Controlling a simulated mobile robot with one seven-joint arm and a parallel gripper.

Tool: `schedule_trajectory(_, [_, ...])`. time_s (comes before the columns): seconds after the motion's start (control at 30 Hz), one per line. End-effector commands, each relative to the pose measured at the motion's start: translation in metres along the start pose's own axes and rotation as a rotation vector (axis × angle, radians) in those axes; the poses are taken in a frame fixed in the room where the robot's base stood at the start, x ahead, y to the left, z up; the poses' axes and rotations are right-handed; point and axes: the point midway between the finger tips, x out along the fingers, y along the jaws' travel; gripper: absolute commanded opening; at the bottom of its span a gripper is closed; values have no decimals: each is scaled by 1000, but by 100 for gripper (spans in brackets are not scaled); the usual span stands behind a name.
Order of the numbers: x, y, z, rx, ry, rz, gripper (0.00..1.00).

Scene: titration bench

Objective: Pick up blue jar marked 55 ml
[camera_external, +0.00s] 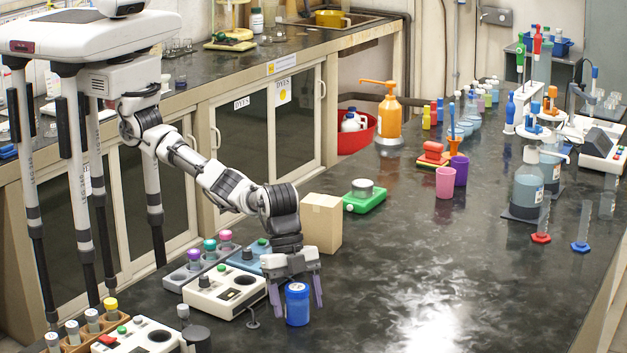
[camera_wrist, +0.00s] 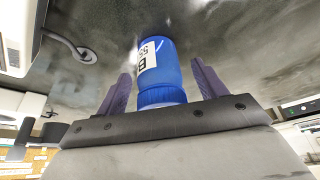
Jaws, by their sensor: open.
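In the wrist view the jar (camera_wrist: 162,72) shows a white label with black print, only partly readable. My gripper (camera_external: 296,296) points down over the jar and is open, with one purple finger on each side of it. In the wrist view the fingers (camera_wrist: 162,85) flank the jar with a visible gap on both sides. Neither finger looks to be touching the jar.
A cardboard box (camera_external: 322,222) and a green scale (camera_external: 365,200) stand behind. The bench to the right is clear.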

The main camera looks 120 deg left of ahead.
Motion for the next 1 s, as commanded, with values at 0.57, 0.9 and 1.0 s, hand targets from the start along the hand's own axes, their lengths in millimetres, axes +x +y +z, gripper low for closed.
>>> schedule_trajectory(0.57, [2,0,0,0,1,0,28])
schedule_trajectory(0.9, [1,0,-1,0,1,-1,21])
schedule_trajectory(1.0, [-4,0,-3,0,2,-1,21])
